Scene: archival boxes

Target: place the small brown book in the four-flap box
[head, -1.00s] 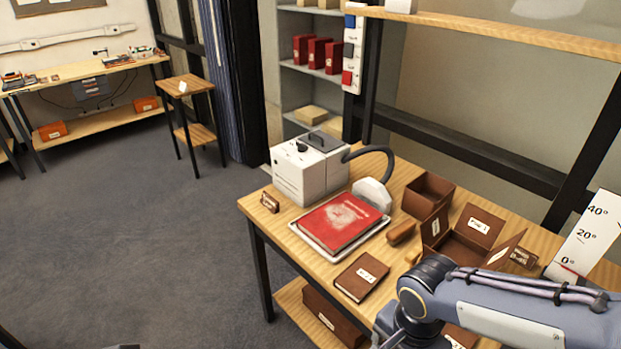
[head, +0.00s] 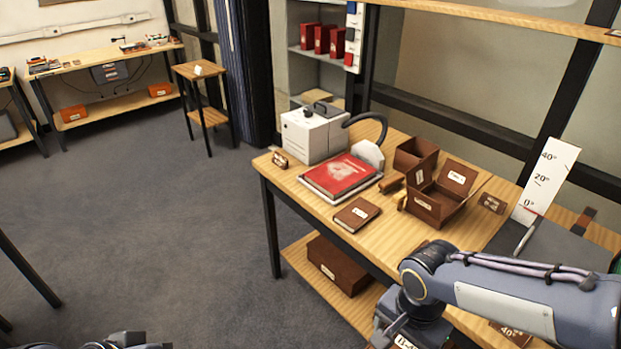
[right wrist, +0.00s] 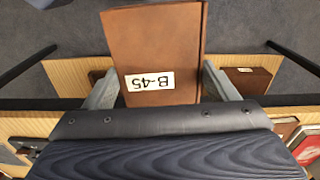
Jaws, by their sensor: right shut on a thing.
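A small brown book (head: 357,214) with a white label lies flat on the table, in front of the red book. The open brown box with raised flaps (head: 432,208) stands to its right, its inside partly hidden. My right arm reaches in from the right in the head view. In the right wrist view my right gripper (right wrist: 163,82) is shut on a brown book-like thing labelled B-45 (right wrist: 153,45). Its edge and label show at the bottom of the head view (head: 404,342), away from the box. My left gripper's fingers are not visible.
A red book (head: 340,175) on a white tray and a white machine with a hose (head: 312,134) occupy the table's far end. Another brown box (head: 414,155) stands behind the flap box.

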